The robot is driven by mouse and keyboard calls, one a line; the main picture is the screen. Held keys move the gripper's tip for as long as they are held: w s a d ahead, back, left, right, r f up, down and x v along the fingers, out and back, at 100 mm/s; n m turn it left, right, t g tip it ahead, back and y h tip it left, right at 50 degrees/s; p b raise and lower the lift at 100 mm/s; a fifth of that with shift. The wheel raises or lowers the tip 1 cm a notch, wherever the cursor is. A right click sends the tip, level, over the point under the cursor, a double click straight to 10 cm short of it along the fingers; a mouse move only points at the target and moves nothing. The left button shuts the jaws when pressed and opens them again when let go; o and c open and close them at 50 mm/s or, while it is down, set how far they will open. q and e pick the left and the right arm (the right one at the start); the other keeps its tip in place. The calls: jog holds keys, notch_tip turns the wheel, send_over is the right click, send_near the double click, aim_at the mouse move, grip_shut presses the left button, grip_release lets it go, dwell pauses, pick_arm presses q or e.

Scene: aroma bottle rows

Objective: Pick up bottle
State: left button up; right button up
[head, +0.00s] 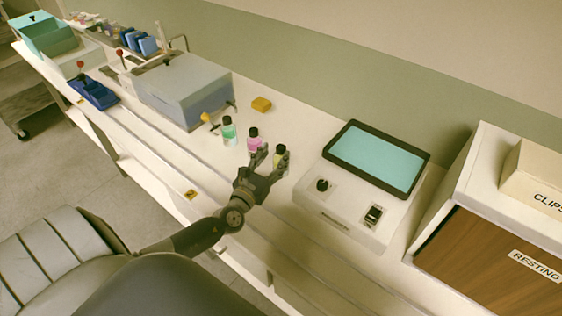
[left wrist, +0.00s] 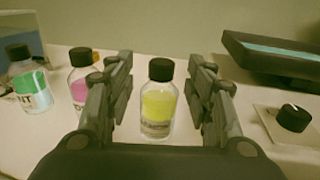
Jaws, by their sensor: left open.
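A row of small black-capped bottles stands on the white bench: a green one (head: 228,131), a pink one (head: 254,141) and a yellow one (head: 279,160). My left gripper (head: 270,163) is open at the yellow bottle. In the left wrist view the yellow bottle (left wrist: 158,105) stands upright between the two open fingers of my left gripper (left wrist: 160,90), with a gap on each side. The pink bottle (left wrist: 80,85) is just left of the left finger, partly hidden by it. The green bottle (left wrist: 30,85) is farther left. My right gripper does not show.
A wooden-fronted cabinet (head: 490,262) is at the right.

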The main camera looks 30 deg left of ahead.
aim_at(279, 151)
pick_arm(q)
jog(key=w+p, duration=0.1)
jog(key=w, duration=0.4)
jog(key=shift+a, duration=0.15)
jog(key=shift+s, duration=0.1)
grip_shut()
